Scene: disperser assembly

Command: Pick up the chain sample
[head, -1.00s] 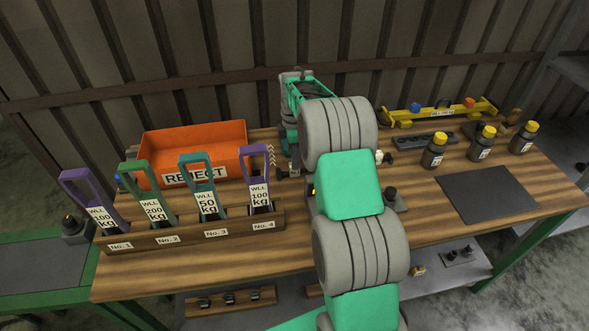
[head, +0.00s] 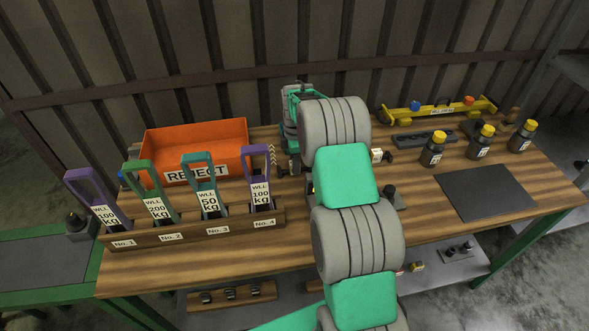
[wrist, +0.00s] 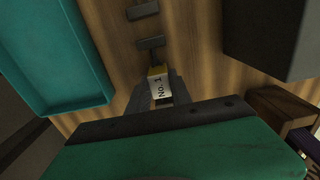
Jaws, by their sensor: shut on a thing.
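My gripper (wrist: 160,95) is at the lower middle of the wrist view, its dark fingers shut on a small piece with a white "No. 1" tag (wrist: 160,86). I take this to be the chain sample; its chain cannot be made out. Two short dark pieces (wrist: 150,43) lie in line beyond it, over the wood table. In the head view my arm hides the gripper; a small white tag (head: 376,155) shows just right of the arm. I cannot tell whether the held piece touches the table.
The orange REJECT bin (head: 196,152) and a rack (head: 190,232) of labelled slings stand left on the table. Several yellow-capped bottles (head: 433,151), a dark mat (head: 485,191) and a yellow beam (head: 437,111) are right. The wrist view shows a teal tray (wrist: 98,93) and a dark block (wrist: 270,40).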

